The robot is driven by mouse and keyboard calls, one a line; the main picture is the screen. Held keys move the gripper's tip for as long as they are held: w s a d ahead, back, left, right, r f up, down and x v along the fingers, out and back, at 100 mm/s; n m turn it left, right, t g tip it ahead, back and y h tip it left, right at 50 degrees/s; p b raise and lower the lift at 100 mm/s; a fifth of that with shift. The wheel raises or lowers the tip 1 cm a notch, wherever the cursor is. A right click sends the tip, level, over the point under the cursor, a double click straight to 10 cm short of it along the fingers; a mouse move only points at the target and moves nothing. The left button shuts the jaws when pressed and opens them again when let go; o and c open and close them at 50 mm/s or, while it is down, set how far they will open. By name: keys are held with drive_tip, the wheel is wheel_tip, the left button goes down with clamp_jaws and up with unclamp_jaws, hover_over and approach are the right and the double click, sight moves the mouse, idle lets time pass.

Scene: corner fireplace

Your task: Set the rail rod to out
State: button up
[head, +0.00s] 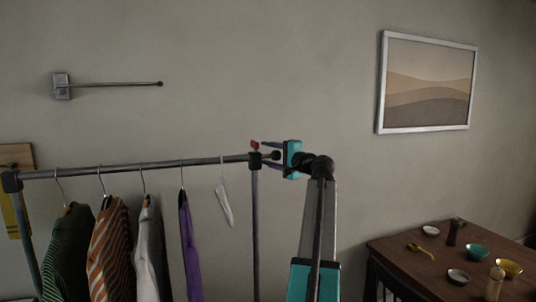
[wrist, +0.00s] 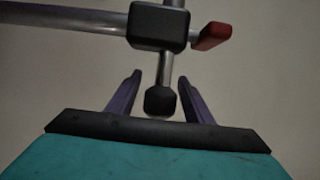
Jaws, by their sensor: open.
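The clothes rail (head: 130,168) runs across the left of the head view. At its right end is a black corner joint (head: 254,160), also in the wrist view (wrist: 158,26), with a red lever (wrist: 212,35) beside it. A short grey rail rod (wrist: 166,68) sticks out from the joint and ends in a black knob (wrist: 160,101). The knob also shows in the head view (head: 276,155). My gripper (head: 264,153) is open at this end. In the wrist view its purple fingers (wrist: 160,77) stand on either side of the rod and knob, with visible gaps.
A wall-mounted rod (head: 115,84) is at upper left, and a framed picture (head: 428,85) hangs at right. A wooden table (head: 400,262) with small bowls stands at lower right.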

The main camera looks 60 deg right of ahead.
clamp_jaws()
drive_tip(key=shift+d, duration=0.1)
idle(0.3)
